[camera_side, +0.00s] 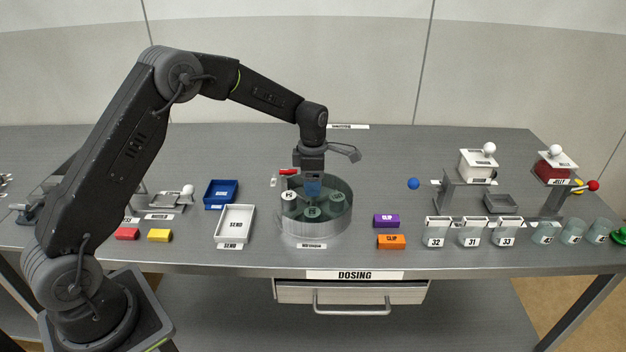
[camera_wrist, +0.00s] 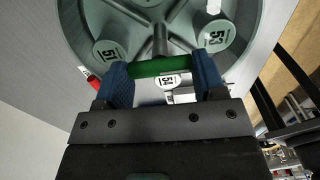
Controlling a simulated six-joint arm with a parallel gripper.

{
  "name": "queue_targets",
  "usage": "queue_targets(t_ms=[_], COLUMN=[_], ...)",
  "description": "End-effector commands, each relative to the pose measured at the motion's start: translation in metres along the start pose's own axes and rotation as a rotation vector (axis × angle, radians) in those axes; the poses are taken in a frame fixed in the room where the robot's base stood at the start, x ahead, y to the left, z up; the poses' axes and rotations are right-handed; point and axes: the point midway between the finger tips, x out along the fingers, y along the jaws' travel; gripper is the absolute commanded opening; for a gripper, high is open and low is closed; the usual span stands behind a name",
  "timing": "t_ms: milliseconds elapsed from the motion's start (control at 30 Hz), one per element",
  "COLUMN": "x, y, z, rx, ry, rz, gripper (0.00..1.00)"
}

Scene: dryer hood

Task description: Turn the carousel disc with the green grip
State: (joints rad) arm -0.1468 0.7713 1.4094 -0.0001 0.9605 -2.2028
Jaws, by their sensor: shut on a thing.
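The carousel disc (camera_wrist: 185,30) is a grey-green spoked wheel with numbered round pots on it, filling the top of the wrist view. In the side view it sits inside a round, clear-walled housing (camera_side: 316,230) on the table. The green grip (camera_wrist: 160,67) is a short bar at the disc's edge. My gripper (camera_wrist: 163,82) has its blue fingers at both ends of the green grip and is shut on it. In the side view my gripper (camera_side: 312,186) reaches down into the housing from above, and the grip is hidden there.
Left of the housing are a white SEND tray (camera_side: 235,222) and a blue tray (camera_side: 221,193). Right of it lie a purple CLIP block (camera_side: 386,220) and an orange CLIP block (camera_side: 391,241). Numbered cups (camera_side: 436,233) stand farther right. A red piece (camera_side: 288,172) is by the housing's back.

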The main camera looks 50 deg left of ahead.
Motion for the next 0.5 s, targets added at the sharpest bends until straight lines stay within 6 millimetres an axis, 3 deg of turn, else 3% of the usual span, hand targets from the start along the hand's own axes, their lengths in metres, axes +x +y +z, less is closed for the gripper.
queue_targets(t_ms=[467,500], x=[0.0001,0.0001], y=[0.0005,0.0005], z=[-0.0009,-0.0009], rx=[-0.008,-0.008], ry=[0.001,0.001], rz=[0.0,0.0], gripper=[0.21,0.66])
